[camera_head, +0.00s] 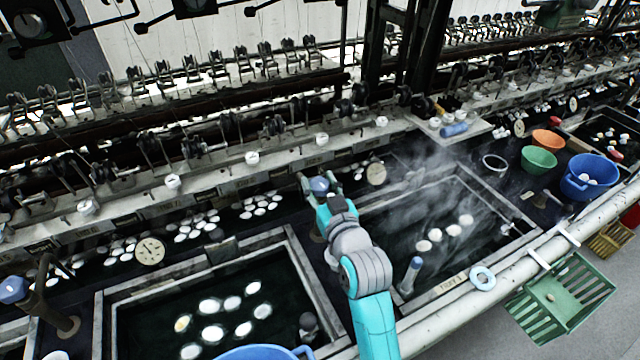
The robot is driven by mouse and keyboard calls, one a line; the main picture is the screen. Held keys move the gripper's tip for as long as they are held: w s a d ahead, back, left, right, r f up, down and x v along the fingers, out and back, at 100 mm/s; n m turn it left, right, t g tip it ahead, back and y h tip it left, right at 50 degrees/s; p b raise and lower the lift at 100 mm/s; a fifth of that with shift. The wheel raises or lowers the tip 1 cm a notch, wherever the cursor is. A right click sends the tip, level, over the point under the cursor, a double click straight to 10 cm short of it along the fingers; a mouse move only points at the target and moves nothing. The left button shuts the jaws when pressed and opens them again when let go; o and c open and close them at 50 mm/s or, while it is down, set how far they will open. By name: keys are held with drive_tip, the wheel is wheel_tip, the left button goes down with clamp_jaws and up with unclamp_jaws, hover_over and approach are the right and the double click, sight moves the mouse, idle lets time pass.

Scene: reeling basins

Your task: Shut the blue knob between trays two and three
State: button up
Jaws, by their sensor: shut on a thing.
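A blue knob (319,185) stands between two sunken trays, at their far side. My gripper (320,181) is shut on it, with one finger at its left and one at its right. The left tray (202,262) and the right tray (479,183) hold dark water and white cocoons. The right tray steams and has a small label on its front rim, too small to read surely. My forearm hides part of the divider between the trays and the knob's lower stem. Another blue knob (12,290) stands at the far left on a bent pipe.
A blue-topped cylinder (412,272) stands in the right tray, close to my arm. A white ring (482,278) lies on the front ledge. Blue (588,178), green (538,160) and orange (548,139) bowls stand at the right. A reeling frame with several spools runs behind.

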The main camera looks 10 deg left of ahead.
drive_tip(key=shift+a+m+t+h, duration=0.1)
drive_tip(key=shift+m+t+h, duration=0.3)
drive_tip(key=shift+m+h, duration=0.3)
drive_tip(key=shift+m+t+h, duration=0.3)
drive_tip(key=shift+h, duration=0.4)
drive_tip(key=o, duration=1.2)
drive_tip(key=shift+c, duration=0.2)
drive_tip(key=v, duration=1.2)
